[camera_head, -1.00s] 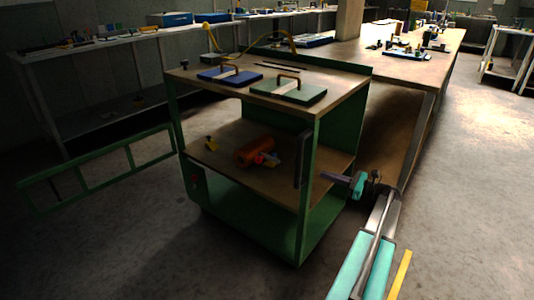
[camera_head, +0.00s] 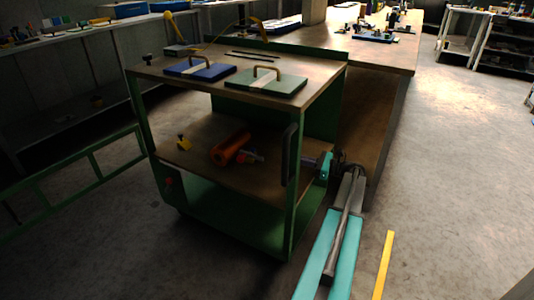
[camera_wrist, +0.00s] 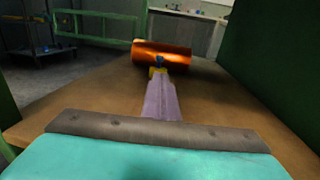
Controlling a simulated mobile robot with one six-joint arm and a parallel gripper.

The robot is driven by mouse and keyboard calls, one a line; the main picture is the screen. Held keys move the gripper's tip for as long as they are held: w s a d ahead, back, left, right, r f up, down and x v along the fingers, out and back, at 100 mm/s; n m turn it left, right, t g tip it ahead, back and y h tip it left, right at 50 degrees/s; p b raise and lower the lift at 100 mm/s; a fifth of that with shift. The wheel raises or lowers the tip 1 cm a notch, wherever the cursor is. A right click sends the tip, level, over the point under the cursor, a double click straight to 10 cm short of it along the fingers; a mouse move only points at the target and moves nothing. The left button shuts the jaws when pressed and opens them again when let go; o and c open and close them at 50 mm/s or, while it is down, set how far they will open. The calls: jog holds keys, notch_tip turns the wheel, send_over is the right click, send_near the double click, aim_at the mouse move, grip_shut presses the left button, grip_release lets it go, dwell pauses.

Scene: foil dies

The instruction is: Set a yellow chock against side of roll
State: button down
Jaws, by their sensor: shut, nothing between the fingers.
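The orange roll (camera_head: 230,147) lies on the middle shelf of the green cart. It lies across the far part of the wrist view (camera_wrist: 161,54). A small yellow chock (camera_head: 183,142) with a dark top sits on the shelf left of the roll, apart from it. My purple gripper is shut and empty, reaching in from the cart's right side.
The cart's middle shelf (camera_head: 205,170) has free room around the roll. A green corner post and a dark upright handle (camera_head: 290,155) stand near my arm. The cart top (camera_head: 160,88) holds a blue plate (camera_head: 200,70) and a green plate (camera_head: 265,82) with handles.

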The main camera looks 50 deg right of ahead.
jog(key=b+x, duration=0.5)
jog(key=x, duration=0.7)
jog(key=shift+w+a+f, duration=0.15)
jog(key=shift+w+a, duration=0.05)
jog(key=shift+w, duration=0.05)
jog(key=shift+w+a, duration=0.25)
jog(key=shift+w, duration=0.45)
jog(key=shift+w+r, duration=0.15)
jog(key=shift+r, duration=0.05)
jog(key=shift+w, duration=0.15)
jog(key=shift+w+a+r+p, duration=0.1)
jog(key=shift+w+a+p, duration=0.15)
jog(key=shift+w+p, duration=0.45)
jog(key=shift+w+a+p, duration=0.35)
jog(key=shift+w+p, duration=0.2)
jog(key=shift+p, duration=0.05)
